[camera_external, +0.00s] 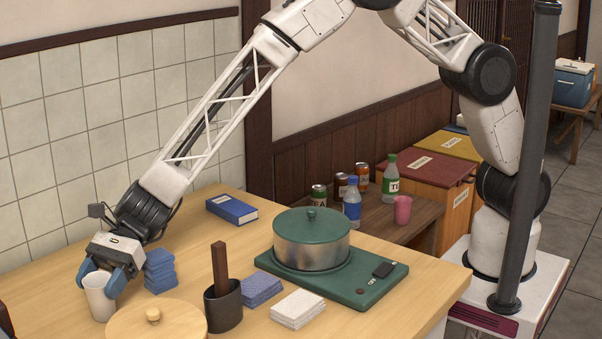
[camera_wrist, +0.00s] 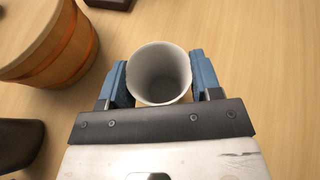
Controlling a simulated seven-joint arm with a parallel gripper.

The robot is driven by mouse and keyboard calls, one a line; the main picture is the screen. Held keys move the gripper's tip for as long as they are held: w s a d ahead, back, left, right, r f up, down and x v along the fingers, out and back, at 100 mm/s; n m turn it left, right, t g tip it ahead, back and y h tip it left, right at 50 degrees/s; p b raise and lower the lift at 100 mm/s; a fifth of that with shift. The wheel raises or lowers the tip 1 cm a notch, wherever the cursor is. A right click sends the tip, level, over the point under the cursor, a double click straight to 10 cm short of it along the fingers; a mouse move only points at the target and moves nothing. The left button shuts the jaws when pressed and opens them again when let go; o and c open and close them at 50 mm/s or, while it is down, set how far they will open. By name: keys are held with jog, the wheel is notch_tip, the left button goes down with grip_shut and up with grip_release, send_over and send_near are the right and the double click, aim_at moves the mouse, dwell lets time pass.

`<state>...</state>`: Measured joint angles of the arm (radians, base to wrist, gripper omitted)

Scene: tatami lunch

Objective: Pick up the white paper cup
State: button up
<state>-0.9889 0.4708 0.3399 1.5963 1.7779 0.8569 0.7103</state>
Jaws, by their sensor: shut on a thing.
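The white paper cup (camera_external: 99,297) is at the lower left of the external view, upright at the table's left side. It also shows in the wrist view (camera_wrist: 158,75), where I look down into its empty inside. My gripper (camera_external: 104,274) has its blue fingers on either side of the cup, near the rim. In the wrist view my gripper (camera_wrist: 160,82) is shut on the cup, a finger against each side. I cannot tell whether the cup's base touches the table.
A round wooden lid (camera_external: 180,322) on a tub, a dark holder (camera_external: 223,308) and folded blue cloths (camera_external: 160,271) stand close to the cup. A green pot (camera_external: 311,245), white napkins (camera_external: 298,309) and a blue book (camera_external: 232,210) are farther right.

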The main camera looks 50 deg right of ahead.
jog(key=shift+r, duration=0.45)
notch_tip(320, 180, up, 3)
jog(key=shift+f, duration=0.1)
jog(key=s+d, duration=0.3)
jog(key=d, duration=0.4)
jog(key=s+d+r, duration=0.1)
jog(key=s+d, duration=0.3)
jog(key=d, duration=0.3)
jog(key=shift+d+r, duration=0.15)
jog(key=shift+s, duration=0.1)
